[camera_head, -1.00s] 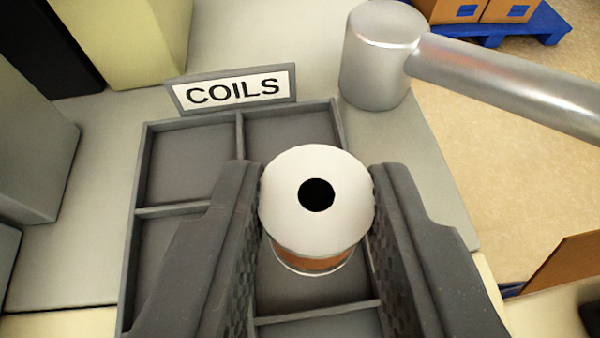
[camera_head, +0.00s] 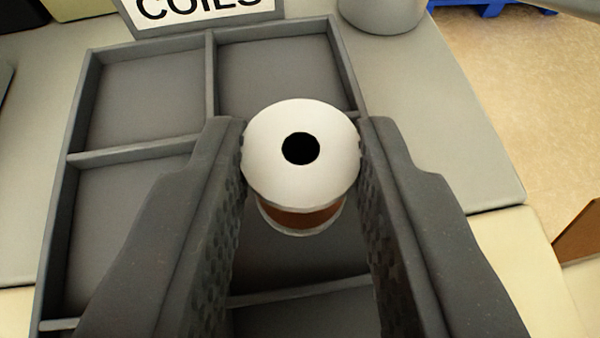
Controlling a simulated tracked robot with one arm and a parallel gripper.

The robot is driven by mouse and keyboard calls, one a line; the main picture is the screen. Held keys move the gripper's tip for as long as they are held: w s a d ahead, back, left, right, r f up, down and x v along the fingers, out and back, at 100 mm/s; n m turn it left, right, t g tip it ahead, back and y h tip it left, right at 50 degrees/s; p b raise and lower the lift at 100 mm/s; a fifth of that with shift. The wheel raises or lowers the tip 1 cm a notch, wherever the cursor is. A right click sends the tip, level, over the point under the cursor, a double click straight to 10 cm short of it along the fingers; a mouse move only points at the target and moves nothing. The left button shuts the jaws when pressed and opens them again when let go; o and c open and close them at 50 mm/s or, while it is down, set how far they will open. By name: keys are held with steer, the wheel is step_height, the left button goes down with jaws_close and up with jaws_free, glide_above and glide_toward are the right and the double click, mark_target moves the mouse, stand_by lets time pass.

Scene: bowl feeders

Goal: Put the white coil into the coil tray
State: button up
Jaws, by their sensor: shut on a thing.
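The white coil (camera_head: 270,160) has a white round top with a black centre hole and copper-brown winding below. My gripper (camera_head: 301,150) is shut on it, one finger on each side of its top flange. The coil is upright and over the right column of the grey coil tray (camera_head: 212,75). Whether its bottom touches the tray floor I cannot tell. The tray has several square compartments split by low dividers. The compartments that show are empty; the fingers hide part of the tray.
A white "COILS" sign (camera_head: 205,8) stands at the tray's far edge. A grey cylinder (camera_head: 382,12) stands at the top, right of the tray. A brown panel (camera_head: 580,235) is at the right edge. Bare grey table surface (camera_head: 440,130) lies right of the tray.

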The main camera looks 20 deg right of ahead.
steer(key=shift+f, duration=0.2)
steer(key=o, duration=0.9)
steer(key=shift+o, duration=0.2)
steer(key=shift+r, duration=0.6)
steer(key=v, duration=1.2)
steer(key=shift+r, duration=0.1)
